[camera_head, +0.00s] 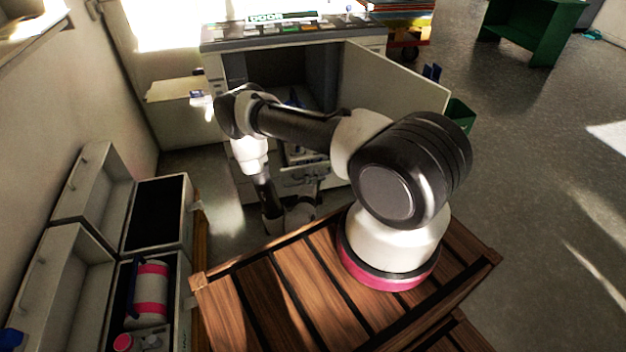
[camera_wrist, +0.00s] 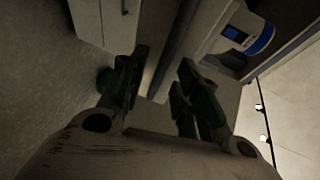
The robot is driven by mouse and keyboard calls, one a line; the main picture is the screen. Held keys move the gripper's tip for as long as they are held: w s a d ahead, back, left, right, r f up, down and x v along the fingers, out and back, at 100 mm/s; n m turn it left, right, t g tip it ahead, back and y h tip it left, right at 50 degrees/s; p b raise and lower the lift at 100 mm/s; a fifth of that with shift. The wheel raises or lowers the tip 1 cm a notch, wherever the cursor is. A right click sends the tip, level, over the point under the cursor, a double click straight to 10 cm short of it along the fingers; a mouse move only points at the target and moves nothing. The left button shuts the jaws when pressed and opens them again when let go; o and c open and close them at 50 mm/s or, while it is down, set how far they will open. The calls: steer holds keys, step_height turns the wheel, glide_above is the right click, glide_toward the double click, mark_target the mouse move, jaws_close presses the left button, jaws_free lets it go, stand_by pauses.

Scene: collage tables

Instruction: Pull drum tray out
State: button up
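In the head view a grey machine (camera_head: 212,72) stands at the back with both front doors swung open, showing a dark inside. A tray-like part (camera_head: 303,157), which may be the drum tray, shows low in its opening, partly hidden behind my arm. My gripper (camera_head: 290,212) hangs low in front of the machine. In the wrist view my gripper (camera_wrist: 162,68) has its two dark fingers apart. A long dark bar (camera_wrist: 176,45) beside a pale panel runs toward the gap between them. I cannot tell whether the fingers touch it.
The machine's right door (camera_head: 397,85) and left door (camera_head: 180,110) flank the opening. White open boxes (camera_head: 82,195) line the left, one holding a pink-banded canister (camera_head: 150,293). A green bin (camera_head: 460,115) stands right of the machine.

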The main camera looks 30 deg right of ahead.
steer(key=v, duration=1.1)
steer(key=shift+s, duration=0.25)
steer(key=shift+a, duration=0.1)
